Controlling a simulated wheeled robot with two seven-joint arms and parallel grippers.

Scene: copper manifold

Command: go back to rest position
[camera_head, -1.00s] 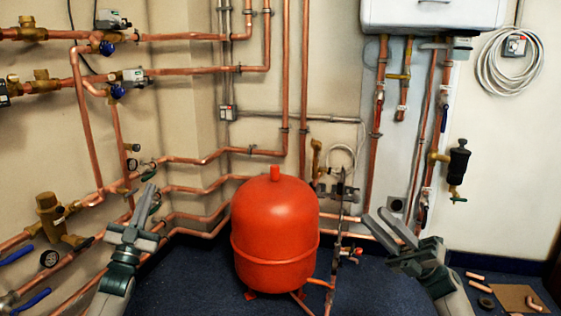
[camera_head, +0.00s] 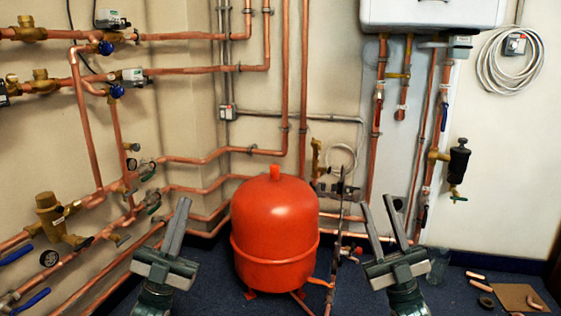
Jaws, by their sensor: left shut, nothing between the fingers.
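My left gripper (camera_head: 181,213) stands upright in front of the wall pipes, left of the red tank. Its fingers are shut together and hold nothing. My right gripper (camera_head: 379,204) stands upright to the right of the red tank. Its two fingers are spread apart, and nothing shows between them. Both grippers point up and are clear of the tank in the picture. My forearms below the grippers run out of the bottom of the head view.
A red expansion tank (camera_head: 275,225) stands on the blue floor between my grippers. Copper pipes with valves (camera_head: 47,210) line the left wall. A white boiler (camera_head: 432,14) hangs at the back. Pipe offcuts and a brown board (camera_head: 517,296) lie at lower right.

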